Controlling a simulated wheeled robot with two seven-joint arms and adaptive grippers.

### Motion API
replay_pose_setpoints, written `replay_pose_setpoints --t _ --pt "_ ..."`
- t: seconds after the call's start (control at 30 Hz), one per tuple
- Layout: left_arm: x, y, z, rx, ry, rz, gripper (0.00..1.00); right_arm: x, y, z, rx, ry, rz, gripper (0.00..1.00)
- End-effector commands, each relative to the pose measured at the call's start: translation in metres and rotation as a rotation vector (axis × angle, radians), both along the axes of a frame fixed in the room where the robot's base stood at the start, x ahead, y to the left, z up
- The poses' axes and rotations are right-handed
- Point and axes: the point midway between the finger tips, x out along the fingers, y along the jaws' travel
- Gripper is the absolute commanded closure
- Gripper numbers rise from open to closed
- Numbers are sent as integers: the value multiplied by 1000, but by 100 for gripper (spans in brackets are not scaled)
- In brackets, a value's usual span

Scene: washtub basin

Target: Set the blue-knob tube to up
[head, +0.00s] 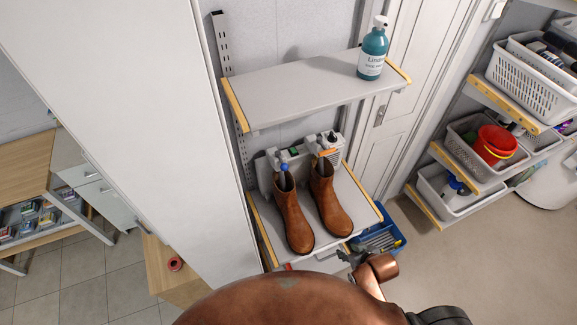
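A grey boot dryer (305,157) stands at the back of the lower shelf. The blue knob (284,167) shows at its left side, just above the opening of the left brown boot (292,217). An orange part (327,152) shows above the right brown boot (328,198). Both boots stand upright in front of the dryer and hide the lower parts of its tubes. My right gripper (349,257) is small and dark, at the front edge of the lower shelf, below the right boot. Its fingers are too small to read. My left gripper is out of view.
An upper shelf (300,92) with a teal bottle (373,52) overhangs the dryer. A white panel (120,100) stands close on the left. A blue crate (383,236) is below right. Baskets fill the rack (470,160) at right.

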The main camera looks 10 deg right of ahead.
Motion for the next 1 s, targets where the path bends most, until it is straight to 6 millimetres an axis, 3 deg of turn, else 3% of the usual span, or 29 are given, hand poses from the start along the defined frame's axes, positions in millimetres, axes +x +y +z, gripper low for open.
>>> replay_pose_setpoints --t 0.03,0.17,0.3,0.47,0.7,0.83,1.0 --pt "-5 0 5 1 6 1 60 1 2 23 2 -18 7 62" --pt "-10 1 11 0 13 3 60 9 12 73 13 -78 41 62" --pt "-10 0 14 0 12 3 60 44 41 120 60 -233 136 62" --pt "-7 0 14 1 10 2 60 83 75 155 130 -408 230 62" --pt "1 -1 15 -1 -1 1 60 132 124 224 267 -706 352 62" --pt "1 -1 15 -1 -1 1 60 145 138 258 337 -838 384 62" --pt "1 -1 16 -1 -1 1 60 153 145 280 380 -919 395 62"
